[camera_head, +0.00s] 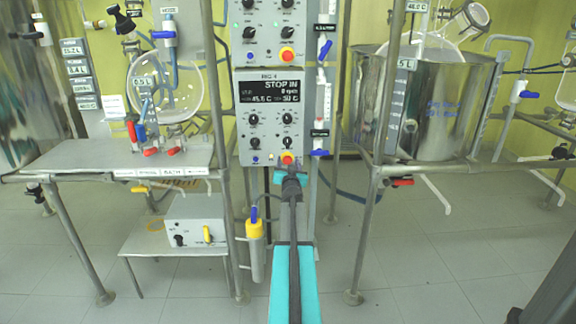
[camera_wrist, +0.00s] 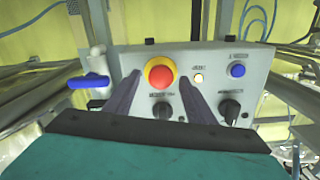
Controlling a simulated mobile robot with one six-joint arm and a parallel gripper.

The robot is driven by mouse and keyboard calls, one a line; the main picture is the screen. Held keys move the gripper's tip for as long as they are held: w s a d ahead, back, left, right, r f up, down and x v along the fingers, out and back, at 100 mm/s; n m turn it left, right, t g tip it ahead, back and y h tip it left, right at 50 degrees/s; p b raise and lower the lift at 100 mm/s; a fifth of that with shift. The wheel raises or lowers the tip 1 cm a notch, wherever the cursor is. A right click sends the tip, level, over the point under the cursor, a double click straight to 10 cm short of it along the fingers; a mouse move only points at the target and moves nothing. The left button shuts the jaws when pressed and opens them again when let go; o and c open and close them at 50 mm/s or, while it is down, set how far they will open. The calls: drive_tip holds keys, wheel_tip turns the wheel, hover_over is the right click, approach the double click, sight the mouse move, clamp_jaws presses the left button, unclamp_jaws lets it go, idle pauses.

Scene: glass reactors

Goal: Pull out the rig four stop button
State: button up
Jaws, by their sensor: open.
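The rig four control panel (camera_head: 268,120) hangs in the middle of the head view; its dark display (camera_head: 271,91) reads "STOP IN". The red stop button (camera_head: 287,158) with a yellow ring is at its bottom right edge. The wrist view is upside down relative to the head view and shows the stop button (camera_wrist: 160,72) near the panel's upper edge. My gripper (camera_wrist: 158,88) is open, with one dark finger on each side of the button and nothing held. I cannot tell how deep the fingers reach. In the head view my gripper (camera_head: 290,180) is just below the button.
A lit yellow lamp (camera_wrist: 198,78), a blue button (camera_wrist: 237,71) and black knobs (camera_wrist: 162,109) sit close to the stop button. A blue-handled valve (camera_wrist: 88,82) is beside the panel. Another panel (camera_head: 268,32) with a red button is above. Benches with glassware stand left and right.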

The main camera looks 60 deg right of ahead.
sight(288, 161)
clamp_jaws()
drive_tip(key=shift+s+a+r+p, duration=0.15)
drive_tip(key=shift+s+a+p, duration=0.1)
drive_tip(key=shift+p, duration=0.2)
drive_tip(key=shift+s+a+f, duration=0.1)
drive_tip(key=shift+f, duration=0.1)
unclamp_jaws()
drive_tip(key=shift+a+r, duration=0.1)
drive_tip(key=shift+a, duration=0.05)
drive_tip(key=shift+v, duration=1.1)
drive_tip(key=p+v, duration=0.2)
drive_tip(key=v, duration=0.9)
drive_tip(key=shift+a, duration=0.2)
